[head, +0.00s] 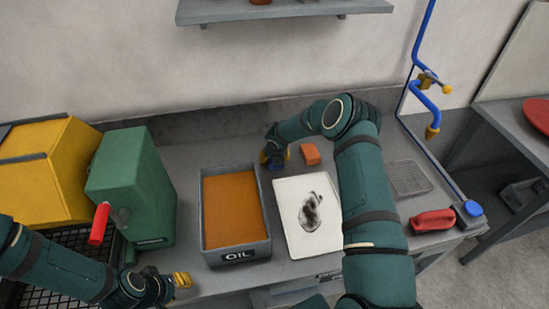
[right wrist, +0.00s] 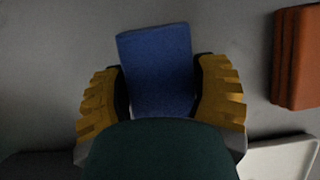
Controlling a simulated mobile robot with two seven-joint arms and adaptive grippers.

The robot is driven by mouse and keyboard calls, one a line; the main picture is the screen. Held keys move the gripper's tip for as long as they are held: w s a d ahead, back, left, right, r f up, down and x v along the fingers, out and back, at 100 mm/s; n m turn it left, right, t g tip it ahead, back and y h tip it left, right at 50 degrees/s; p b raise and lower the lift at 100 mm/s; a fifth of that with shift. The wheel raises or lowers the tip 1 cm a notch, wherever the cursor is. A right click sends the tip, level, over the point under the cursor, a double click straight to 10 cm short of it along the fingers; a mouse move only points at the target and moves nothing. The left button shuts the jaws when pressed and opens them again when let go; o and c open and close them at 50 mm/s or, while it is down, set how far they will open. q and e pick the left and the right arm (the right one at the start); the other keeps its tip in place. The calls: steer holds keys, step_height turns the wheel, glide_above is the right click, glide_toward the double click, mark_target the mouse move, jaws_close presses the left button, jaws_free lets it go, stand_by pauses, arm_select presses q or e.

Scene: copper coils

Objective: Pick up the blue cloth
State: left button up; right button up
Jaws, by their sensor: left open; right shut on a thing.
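The blue cloth (right wrist: 157,62) is a folded block, seen in the right wrist view between the two yellow fingers of my right gripper (right wrist: 162,95). The fingers press on both its sides, so the gripper is shut on it. Its lower part is hidden by my gripper's own body. In the head view my right gripper (head: 272,158) is at the back of the bench, just behind the OIL tray and the white board. I cannot tell whether the cloth still touches the bench. My left gripper (head: 181,280) is open and empty at the front left, near the green machine.
The OIL tray (head: 235,256) stands mid-bench. The white board (head: 291,205) with a dark smear lies right of it. An orange block (head: 311,154) is close to my right gripper. A green machine (head: 137,188) with a red handle stands left. A red object (head: 432,221) lies right.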

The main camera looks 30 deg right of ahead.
step_height(320, 180, up, 10)
steer(key=shift+r, duration=0.25)
steer(key=o, duration=0.6)
steer(key=c, duration=0.5)
